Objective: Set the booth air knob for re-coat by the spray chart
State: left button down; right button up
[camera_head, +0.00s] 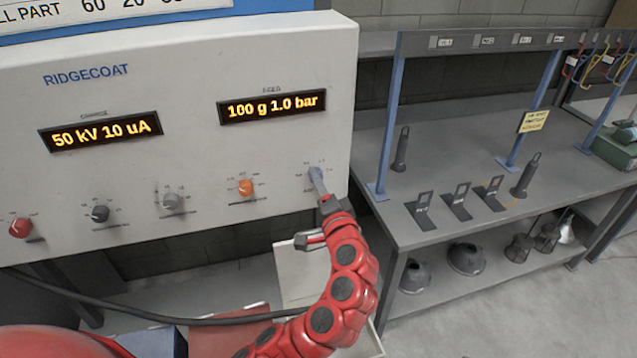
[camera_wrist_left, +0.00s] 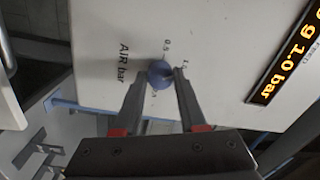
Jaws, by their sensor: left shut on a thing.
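The blue air knob (camera_head: 316,176) sits at the right end of the knob row on the white RIDGECOAT panel (camera_head: 190,75). My left gripper (camera_head: 319,183) is shut on it. In the left wrist view, the blue knob (camera_wrist_left: 158,74) is between the two fingers of my left gripper (camera_wrist_left: 156,80), beside the print "AIR bar" and scale marks. The feed display (camera_head: 272,106) reads "100 g 1.0 bar". The charge display (camera_head: 100,131) reads "50 kV 10 uA". A chart (camera_head: 110,14) is cut off at the top left; only part of one row shows. My right gripper is not in view.
An orange knob (camera_head: 245,187), two grey knobs and a red knob (camera_head: 20,228) line the panel to the left. A grey bench (camera_head: 440,160) with stands and a blue-posted rack is at the right. A black hose (camera_head: 150,318) crosses below the panel.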

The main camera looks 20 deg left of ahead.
pick_arm(q)
jog(key=shift+c, duration=2.3)
grip_release()
jog(key=b+v, duration=0.5)
jog(key=v, duration=1.2)
jog(key=shift+d+b, duration=0.25)
jog(key=shift+b, duration=0.1)
jog(key=shift+s, duration=0.15)
